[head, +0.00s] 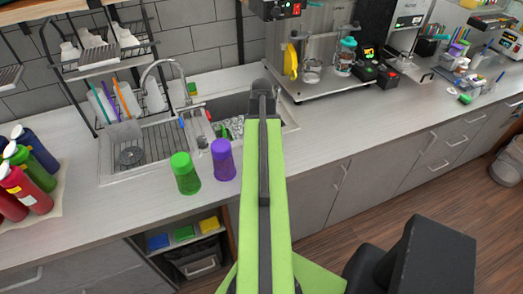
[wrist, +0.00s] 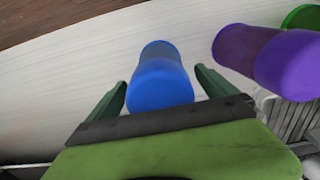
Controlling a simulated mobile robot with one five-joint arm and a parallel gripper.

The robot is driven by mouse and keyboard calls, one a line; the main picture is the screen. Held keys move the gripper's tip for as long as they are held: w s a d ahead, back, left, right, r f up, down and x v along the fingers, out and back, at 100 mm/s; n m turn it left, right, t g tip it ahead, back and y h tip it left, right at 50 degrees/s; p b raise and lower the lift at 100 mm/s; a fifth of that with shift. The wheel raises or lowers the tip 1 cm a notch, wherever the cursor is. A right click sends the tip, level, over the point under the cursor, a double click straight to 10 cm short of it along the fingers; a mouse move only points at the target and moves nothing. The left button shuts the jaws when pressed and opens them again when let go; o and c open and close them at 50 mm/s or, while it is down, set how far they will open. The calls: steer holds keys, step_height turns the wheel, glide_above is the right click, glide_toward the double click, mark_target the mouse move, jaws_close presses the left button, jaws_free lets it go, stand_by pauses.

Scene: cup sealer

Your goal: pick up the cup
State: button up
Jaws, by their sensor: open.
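A blue cup (wrist: 162,75) stands on the pale counter in the wrist view. It lies between the two fingers of my gripper (wrist: 160,77), with a small gap showing at each side. My gripper is open and holds nothing. In the head view the blue cup is hidden behind my green arm. A purple cup (head: 222,159) stands on the counter just left of my arm, and it shows at the right of the wrist view (wrist: 262,55). A green cup (head: 185,173) stands left of the purple one, and its edge shows at the wrist view's upper right (wrist: 303,17).
A sink (head: 140,165) with a tap lies behind the cups. Several bottles (head: 30,175) stand at the left, and a dish rack (head: 100,55) hangs above. Machines (head: 345,65) stand at the back right. The counter (head: 340,125) right of my arm is mostly clear.

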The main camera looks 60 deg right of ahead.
step_height(320, 180, down, 3)
steer(key=shift+f+b, duration=0.1)
steer(key=shift+b, duration=0.75)
steer(key=shift+r, duration=0.2)
steer(key=shift+c, duration=0.5)
steer(key=c, duration=1.5)
